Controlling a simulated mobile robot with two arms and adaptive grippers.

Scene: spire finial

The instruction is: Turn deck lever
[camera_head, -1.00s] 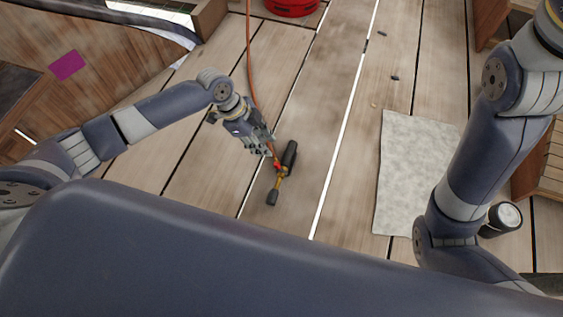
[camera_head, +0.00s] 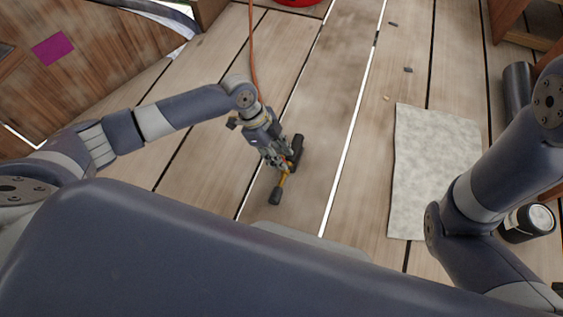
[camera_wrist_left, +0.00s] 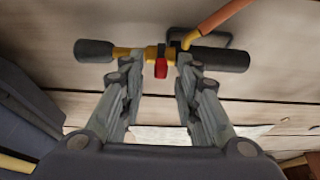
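A tool with a yellow brass middle and black ends lies on the deck (camera_head: 340,75); its dark end (camera_head: 276,196) shows in the head view. In the left wrist view the tool (camera_wrist_left: 124,53) runs across the top, with a small red part (camera_wrist_left: 161,68) at its middle and a thick black grip (camera_wrist_left: 222,60) at right. I cannot tell which part is the deck lever. My left gripper (camera_head: 283,163) is over the tool's middle. In the left wrist view its fingers (camera_wrist_left: 157,62) are apart, with the red part between their tips. My right gripper is out of view.
An orange hose (camera_head: 252,50) runs across the deck to the tool. A red object (camera_head: 297,2) is at the top edge. A pale mat (camera_head: 430,170) lies at right, with a dark cylinder (camera_head: 528,222) beyond it. Small bits lie above the mat.

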